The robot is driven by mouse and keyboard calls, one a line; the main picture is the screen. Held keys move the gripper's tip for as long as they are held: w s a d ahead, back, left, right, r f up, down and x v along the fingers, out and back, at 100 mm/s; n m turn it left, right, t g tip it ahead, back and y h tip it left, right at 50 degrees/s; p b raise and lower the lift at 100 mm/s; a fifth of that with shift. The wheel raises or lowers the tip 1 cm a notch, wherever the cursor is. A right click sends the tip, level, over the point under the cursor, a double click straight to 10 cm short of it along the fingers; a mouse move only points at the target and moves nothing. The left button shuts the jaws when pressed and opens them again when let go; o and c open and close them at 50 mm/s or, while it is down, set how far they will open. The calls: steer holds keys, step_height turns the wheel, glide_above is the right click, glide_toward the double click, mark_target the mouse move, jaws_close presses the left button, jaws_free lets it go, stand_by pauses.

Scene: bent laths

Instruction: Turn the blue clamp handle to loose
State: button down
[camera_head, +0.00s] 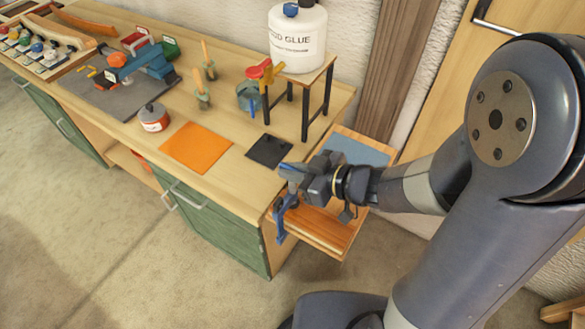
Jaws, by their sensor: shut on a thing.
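The blue clamp (281,219) sits at the right front corner of the workbench, with its blue body hanging down past the edge. My gripper (291,172) is just above it, reaching in from the right, and is shut on the blue clamp handle. The handle is mostly hidden by the fingers, so its angle cannot be told.
A dark square mat (270,150) and an orange mat (196,147) lie left of my gripper. A small stand (328,91) bears a white glue bottle (297,40). A lower wooden shelf (325,231) juts out right. A lidded pot (153,117) stands farther left.

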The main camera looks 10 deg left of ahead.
steer(key=c, duration=1.5)
jaws_free()
steer(key=shift+d, duration=0.1)
steer(key=shift+p+v, duration=0.75)
steer(key=shift+v, duration=4.55)
steer(key=shift+f, duration=0.1)
steer(key=shift+b+x, duration=0.75)
steer(key=shift+x, duration=4.65)
